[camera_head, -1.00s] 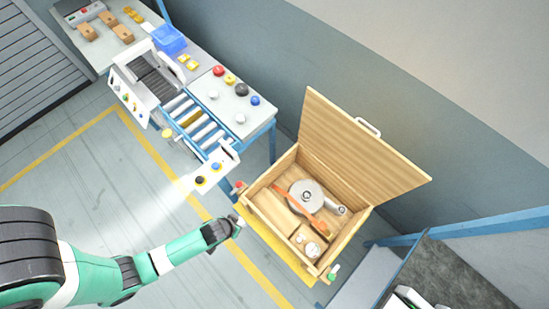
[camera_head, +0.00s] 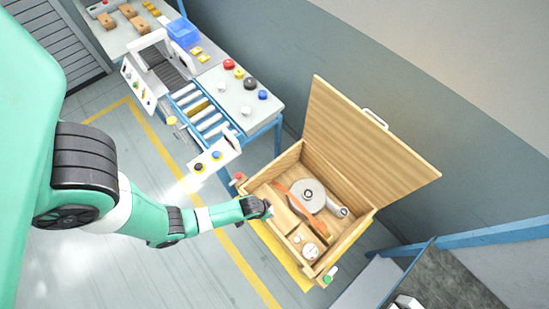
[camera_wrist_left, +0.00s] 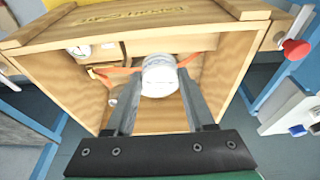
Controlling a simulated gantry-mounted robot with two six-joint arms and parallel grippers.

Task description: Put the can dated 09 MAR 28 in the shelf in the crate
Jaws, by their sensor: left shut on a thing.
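An open wooden crate (camera_head: 340,262) with its lid (camera_head: 365,140) raised stands at the right of the head view. My left gripper (camera_head: 268,208) is at the crate's left wall in the head view. In the left wrist view my left gripper (camera_wrist_left: 159,80) is shut on a white can (camera_wrist_left: 160,76), with the crate's interior behind it. I cannot read a date on the can. I cannot make out a separate shelf. My right gripper is not in view.
The crate holds a grey round blower (camera_head: 308,195), an orange strap (camera_head: 284,191) and a small gauge (camera_head: 310,251). A roller conveyor (camera_head: 205,118) and a table (camera_head: 268,108) with coloured knobs stand behind. Open floor lies left of the crate.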

